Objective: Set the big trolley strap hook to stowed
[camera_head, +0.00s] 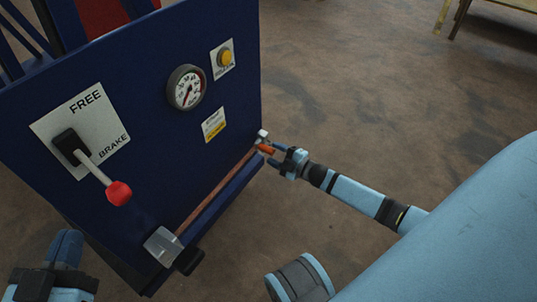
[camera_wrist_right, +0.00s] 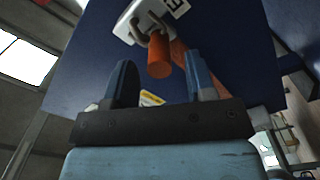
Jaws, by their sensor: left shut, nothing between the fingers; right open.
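The strap hook has an orange grip (camera_head: 266,149) at the right corner of the blue trolley (camera_head: 150,150). In the right wrist view the orange grip (camera_wrist_right: 160,56) hangs by a grey metal ring (camera_wrist_right: 150,24) at a white bracket (camera_wrist_right: 128,22). A brownish strap (camera_head: 215,193) runs from there to a silver bracket (camera_head: 163,247) at the lower left. My right gripper (camera_head: 275,154) is open, its fingers pointing at the grip. The grip lies just ahead of the gap between the fingertips; contact is not clear. My left gripper (camera_head: 70,238) is shut and empty, at the lower left.
A lever with a red knob (camera_head: 119,194) sticks out from a FREE/BRAKE plate (camera_head: 80,130). A gauge (camera_head: 187,87) and a yellow button (camera_head: 225,58) are on the same panel. Floor to the right is clear; a wooden table (camera_head: 458,18) stands far off.

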